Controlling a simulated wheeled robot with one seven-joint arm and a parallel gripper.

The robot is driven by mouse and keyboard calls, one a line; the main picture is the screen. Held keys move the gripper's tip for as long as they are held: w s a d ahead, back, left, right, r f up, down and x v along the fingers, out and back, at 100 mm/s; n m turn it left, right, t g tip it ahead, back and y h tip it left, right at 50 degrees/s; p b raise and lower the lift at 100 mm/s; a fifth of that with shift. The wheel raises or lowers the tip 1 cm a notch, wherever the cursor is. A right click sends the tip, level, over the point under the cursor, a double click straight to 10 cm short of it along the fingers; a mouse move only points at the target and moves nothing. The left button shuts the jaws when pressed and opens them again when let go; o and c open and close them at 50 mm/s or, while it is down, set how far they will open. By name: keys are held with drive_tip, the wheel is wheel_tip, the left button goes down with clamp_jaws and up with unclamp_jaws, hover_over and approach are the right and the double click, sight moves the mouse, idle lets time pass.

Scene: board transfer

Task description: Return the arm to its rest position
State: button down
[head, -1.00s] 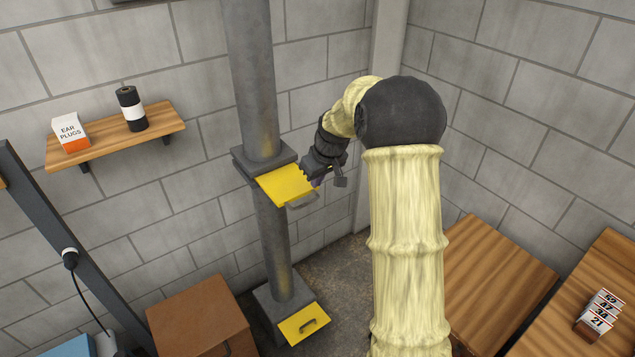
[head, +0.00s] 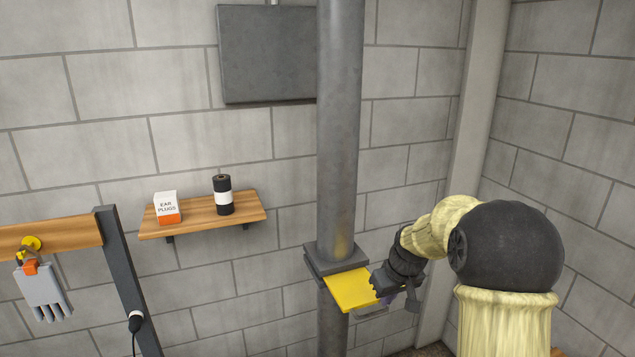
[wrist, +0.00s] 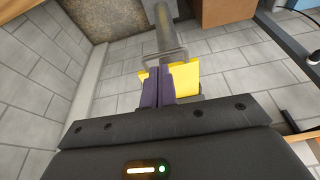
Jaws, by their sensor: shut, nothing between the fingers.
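My gripper (head: 384,290) is at the right edge of a yellow plate (head: 350,290) in the head view. Its purple fingers (wrist: 157,88) are together and empty in the wrist view. The yellow plate also shows behind them in the wrist view (wrist: 186,80), with its grey handle (wrist: 165,55) beyond the fingertips. The plate sits in a flange (head: 330,258) on a vertical grey pipe (head: 338,130). I cannot tell whether the fingers touch the plate. My arm is bent and reaches left from the lower right of the head view.
A wall shelf (head: 190,218) left of the pipe holds an ear plugs box (head: 167,207) and a black-and-white roll (head: 223,195). A grey glove (head: 41,288) hangs from a wooden rail (head: 60,238) by a dark post (head: 127,280). A grey panel (head: 266,55) is on the wall.

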drive_tip(key=s+a+f+m+b, duration=0.1)
drive_tip(key=s+a+f+b, duration=0.1)
drive_tip(key=s, duration=1)
drive_tip(key=s+a+f+m+h+b, duration=0.1)
drive_tip(key=s+f, duration=0.3)
drive_tip(key=s, duration=0.7)
drive_tip(key=shift+s+a+f+m+g+b, duration=0.4)
drive_tip(key=shift+a+m+b, duration=0.2)
drive_tip(key=shift+a, duration=0.05)
